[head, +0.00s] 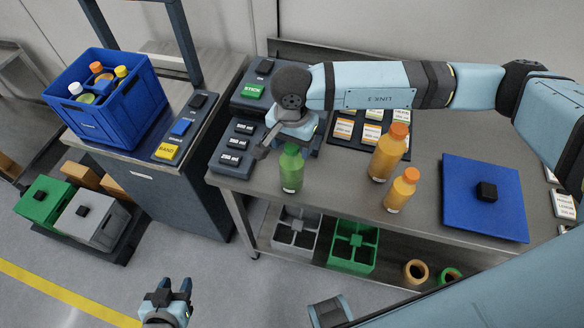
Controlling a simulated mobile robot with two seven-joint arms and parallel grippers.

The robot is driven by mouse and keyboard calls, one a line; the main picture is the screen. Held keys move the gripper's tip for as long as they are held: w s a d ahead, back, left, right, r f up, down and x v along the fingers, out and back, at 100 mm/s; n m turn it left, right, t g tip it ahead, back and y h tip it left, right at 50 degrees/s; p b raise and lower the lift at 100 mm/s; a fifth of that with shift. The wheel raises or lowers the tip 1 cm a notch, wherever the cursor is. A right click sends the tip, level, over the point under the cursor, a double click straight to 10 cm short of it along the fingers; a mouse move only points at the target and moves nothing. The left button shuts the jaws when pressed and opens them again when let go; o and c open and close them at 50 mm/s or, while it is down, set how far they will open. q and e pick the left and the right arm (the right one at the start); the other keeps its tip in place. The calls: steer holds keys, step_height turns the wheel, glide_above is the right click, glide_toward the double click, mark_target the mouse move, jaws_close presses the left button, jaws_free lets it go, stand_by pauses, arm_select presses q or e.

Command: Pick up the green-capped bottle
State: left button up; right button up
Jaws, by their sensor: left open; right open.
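The green-capped bottle (291,172), green all over, stands upright near the front edge of the metal table, left of the orange bottles. My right gripper (287,150) is over the table, right behind the bottle's top. One open finger shows to the left of the cap; the other is partly hidden, and I cannot tell whether either touches the bottle. My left gripper (171,288) is open and empty, low over the floor at the bottom of the picture.
A large orange bottle (388,155) and a small orange bottle (402,191) stand to the right. A blue crate (115,112) with several bottles stands at left. Dark button panels (226,157) lie beside the green bottle.

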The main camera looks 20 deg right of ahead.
steer(key=shift+f, duration=0.55)
jaws_close()
steer(key=shift+r, duration=0.1)
